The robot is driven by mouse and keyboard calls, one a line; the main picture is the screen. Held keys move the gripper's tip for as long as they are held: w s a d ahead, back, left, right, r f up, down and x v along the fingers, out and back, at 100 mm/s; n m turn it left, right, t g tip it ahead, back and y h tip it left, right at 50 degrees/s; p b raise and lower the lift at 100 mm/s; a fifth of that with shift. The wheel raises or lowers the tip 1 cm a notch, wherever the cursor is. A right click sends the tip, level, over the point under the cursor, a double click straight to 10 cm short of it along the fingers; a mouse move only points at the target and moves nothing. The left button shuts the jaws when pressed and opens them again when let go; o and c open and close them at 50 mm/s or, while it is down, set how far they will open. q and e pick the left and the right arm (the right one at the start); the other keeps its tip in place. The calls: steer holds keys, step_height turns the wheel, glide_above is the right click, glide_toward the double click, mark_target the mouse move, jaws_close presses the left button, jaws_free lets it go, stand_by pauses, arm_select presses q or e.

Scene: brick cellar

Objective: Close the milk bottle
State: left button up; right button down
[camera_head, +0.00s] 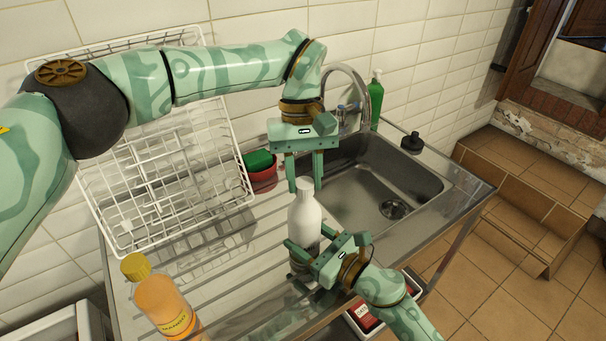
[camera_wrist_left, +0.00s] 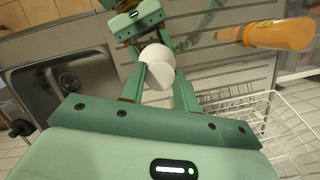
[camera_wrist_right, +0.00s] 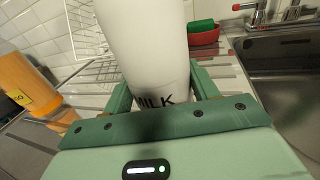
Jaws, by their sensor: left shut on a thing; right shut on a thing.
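The white milk bottle (camera_head: 304,218) stands upright at the draining board beside the sink, and its lettering shows in the right wrist view (camera_wrist_right: 148,50). A white cap (camera_head: 305,184) sits at its top; it also shows in the left wrist view (camera_wrist_left: 158,76). My left gripper (camera_head: 304,186) reaches down from above and is shut on the cap, one finger on each side. My right gripper (camera_head: 303,252) comes from the front right and is shut around the bottle's lower body. Whether the cap is tight on the neck cannot be told.
An orange bottle (camera_head: 165,303) with a yellow cap stands at front left. A white wire dish rack (camera_head: 157,222) is behind left. A red bowl with a green sponge (camera_head: 259,160) sits behind. The sink (camera_head: 375,185) lies right, with a green soap bottle (camera_head: 376,99) behind it.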

arm_select(q)
steer(key=shift+m, duration=0.7)
steer(key=o, duration=0.9)
steer(key=shift+r, duration=0.1)
steer(key=shift+r, duration=2.15)
steer(key=shift+c, duration=0.2)
